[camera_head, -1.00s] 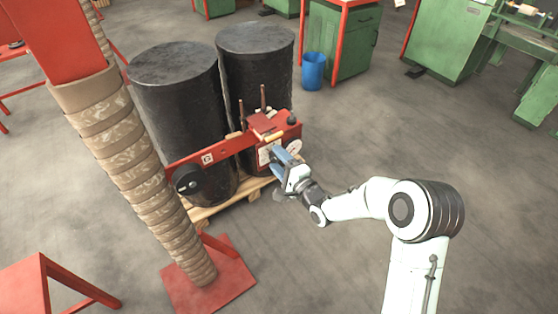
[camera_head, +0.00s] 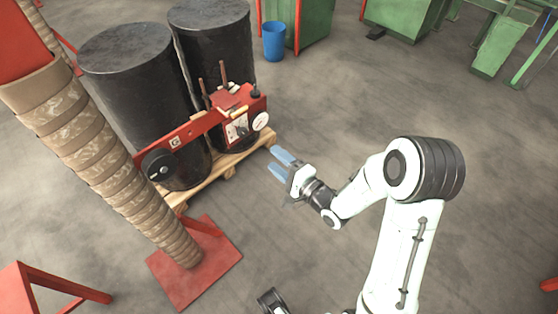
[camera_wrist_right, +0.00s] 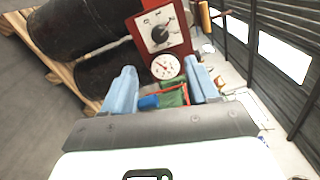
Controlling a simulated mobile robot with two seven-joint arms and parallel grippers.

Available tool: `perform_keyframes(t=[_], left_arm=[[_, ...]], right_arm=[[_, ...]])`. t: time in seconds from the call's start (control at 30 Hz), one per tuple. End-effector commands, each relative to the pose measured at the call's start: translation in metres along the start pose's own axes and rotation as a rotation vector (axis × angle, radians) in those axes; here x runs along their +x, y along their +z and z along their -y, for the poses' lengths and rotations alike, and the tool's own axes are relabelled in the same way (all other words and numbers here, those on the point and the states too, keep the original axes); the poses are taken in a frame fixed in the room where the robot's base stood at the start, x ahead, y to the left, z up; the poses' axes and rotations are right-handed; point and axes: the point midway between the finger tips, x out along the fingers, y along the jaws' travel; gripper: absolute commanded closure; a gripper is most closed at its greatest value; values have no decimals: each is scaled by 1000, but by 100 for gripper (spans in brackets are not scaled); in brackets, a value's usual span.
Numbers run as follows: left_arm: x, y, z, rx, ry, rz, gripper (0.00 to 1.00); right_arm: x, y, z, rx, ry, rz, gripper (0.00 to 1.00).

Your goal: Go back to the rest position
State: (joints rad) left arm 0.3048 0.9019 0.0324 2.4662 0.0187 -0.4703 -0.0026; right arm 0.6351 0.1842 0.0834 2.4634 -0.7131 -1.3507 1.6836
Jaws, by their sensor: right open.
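My right gripper (camera_head: 281,163) is open and empty in the head view, with its two blue fingers apart over the bare floor. It points at the red control box (camera_head: 240,120) and stays a short way to the right of it, not touching. In the right wrist view the blue fingers of my right gripper (camera_wrist_right: 160,92) stand on either side of a clear gap. Beyond them is the red box's panel (camera_wrist_right: 160,32) with a black knob and a white round gauge (camera_wrist_right: 166,66).
Two black drums (camera_head: 135,95) stand on a wooden pallet (camera_head: 225,165) behind the red box. A ribbed brown column (camera_head: 110,170) rises from a red base plate (camera_head: 195,275) at left. A blue bin (camera_head: 274,42) stands at the back. The floor right of the pallet is clear.

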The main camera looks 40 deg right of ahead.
Motion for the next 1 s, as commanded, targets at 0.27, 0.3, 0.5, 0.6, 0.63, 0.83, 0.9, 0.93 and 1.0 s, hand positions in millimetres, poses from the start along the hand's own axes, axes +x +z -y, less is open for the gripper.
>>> perform_keyframes(t=[0.27,0.3,0.5,0.6,0.63,0.83,0.9,0.93,1.0], left_arm=[[0,0,0,0,0,1,100],[0,0,0,0,0,1,100],[0,0,0,0,0,1,100],[-2,1,-1,0,0,1,100],[-5,1,-1,0,0,2,100],[-43,12,-12,2,-1,30,100],[-60,17,-16,3,-2,45,100],[-67,19,-18,3,-3,52,100],[-83,23,-23,3,-4,72,100]], right_arm=[[-1,0,0,0,0,0,41],[-1,0,0,0,0,0,41],[-1,0,0,0,0,0,41],[-1,0,-3,-7,15,-5,41],[0,0,-6,-16,31,-10,41],[-8,14,-79,-208,368,-30,41],[-24,31,-120,-318,564,22,41],[-33,39,-138,-366,649,60,41],[-62,62,-174,-471,840,179,41]])
